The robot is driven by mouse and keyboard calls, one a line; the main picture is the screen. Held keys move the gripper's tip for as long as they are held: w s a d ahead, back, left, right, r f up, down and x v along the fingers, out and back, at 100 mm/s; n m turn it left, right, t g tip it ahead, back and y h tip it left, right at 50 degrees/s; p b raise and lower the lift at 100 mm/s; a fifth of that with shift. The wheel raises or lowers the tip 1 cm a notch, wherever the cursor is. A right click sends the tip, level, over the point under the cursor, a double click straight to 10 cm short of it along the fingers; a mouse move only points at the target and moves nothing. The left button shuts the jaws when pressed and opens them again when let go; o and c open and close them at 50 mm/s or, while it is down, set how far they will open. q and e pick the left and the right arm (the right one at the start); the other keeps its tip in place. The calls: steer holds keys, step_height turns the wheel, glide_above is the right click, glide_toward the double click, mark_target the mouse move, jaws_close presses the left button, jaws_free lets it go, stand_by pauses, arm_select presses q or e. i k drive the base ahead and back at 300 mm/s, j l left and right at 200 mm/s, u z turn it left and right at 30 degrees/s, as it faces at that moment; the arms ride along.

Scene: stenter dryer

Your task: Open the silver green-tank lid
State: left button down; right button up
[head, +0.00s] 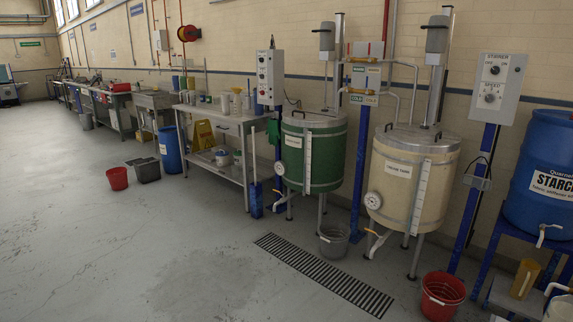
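The green tank (318,160) stands on legs near the middle of the head view, against the wall. Its silver lid (314,118) lies flat on top and looks closed. A mixer shaft with a grey motor (326,37) rises above the lid on a post. A white gauge strip (307,160) runs down the tank's front. Neither of my grippers is in view.
A cream tank (409,185) with a similar lid stands to the right. A steel table (229,145) is to the left of the green tank. A floor grate (322,273), a grey bucket (334,240) and a red bucket (442,295) are in front.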

mark_target(304, 113)
steer(key=i+j+u, duration=0.1)
steer(key=i+u, duration=0.35)
steer(key=i, duration=2.05)
